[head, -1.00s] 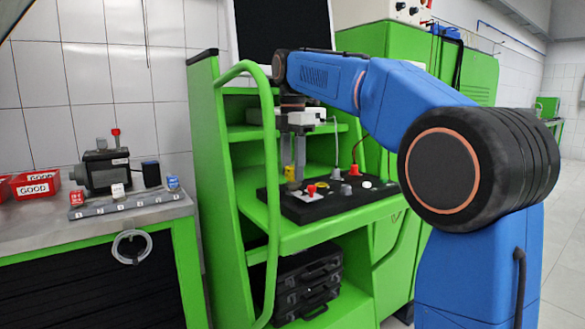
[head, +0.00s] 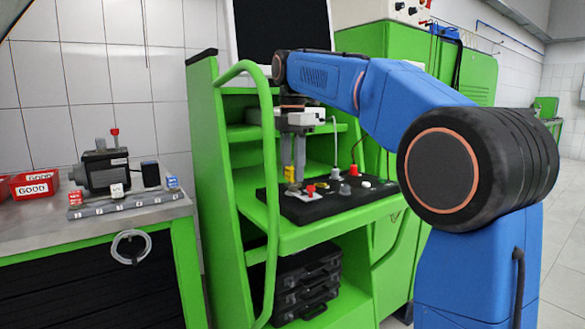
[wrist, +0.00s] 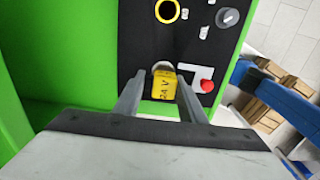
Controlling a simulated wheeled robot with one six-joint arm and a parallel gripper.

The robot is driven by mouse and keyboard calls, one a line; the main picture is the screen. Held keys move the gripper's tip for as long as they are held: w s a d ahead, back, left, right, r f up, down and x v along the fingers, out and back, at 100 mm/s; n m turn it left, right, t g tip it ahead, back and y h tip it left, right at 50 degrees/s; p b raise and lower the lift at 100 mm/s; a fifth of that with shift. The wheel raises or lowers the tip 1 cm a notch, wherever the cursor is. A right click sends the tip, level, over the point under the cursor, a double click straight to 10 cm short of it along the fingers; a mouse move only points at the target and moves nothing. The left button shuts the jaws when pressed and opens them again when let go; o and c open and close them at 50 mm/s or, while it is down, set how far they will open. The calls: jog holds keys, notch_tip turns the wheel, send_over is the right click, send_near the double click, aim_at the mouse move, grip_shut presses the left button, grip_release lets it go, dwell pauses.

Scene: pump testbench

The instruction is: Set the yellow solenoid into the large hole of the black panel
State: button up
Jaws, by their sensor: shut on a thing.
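The yellow solenoid (wrist: 163,86), marked "24 V", sits between the two grey fingers of my gripper (wrist: 160,78) in the wrist view. My gripper is shut on it. In the head view the yellow solenoid (head: 289,173) shows beside the fingers of my gripper (head: 295,180), low over the left part of the black panel (head: 330,207). The black panel (wrist: 190,50) lies beyond the solenoid in the wrist view. A pale round rim (wrist: 163,65) shows just past the solenoid's end. The solenoid hides part of it, so I cannot tell whether the solenoid is inside a hole.
A red button (wrist: 207,86) on a light plate is close to the right finger. A yellow-ringed round fitting (wrist: 167,11) and a grey knob (wrist: 228,17) are farther along the panel. A green upright rail (head: 270,180) stands left of my gripper.

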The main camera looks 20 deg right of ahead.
jog(key=shift+f, duration=1)
dwell(0.5)
jog(key=o, duration=1.4)
jog(key=shift+c, duration=0.2)
jog(key=shift+r, duration=0.15)
jog(key=shift+r, duration=3.85)
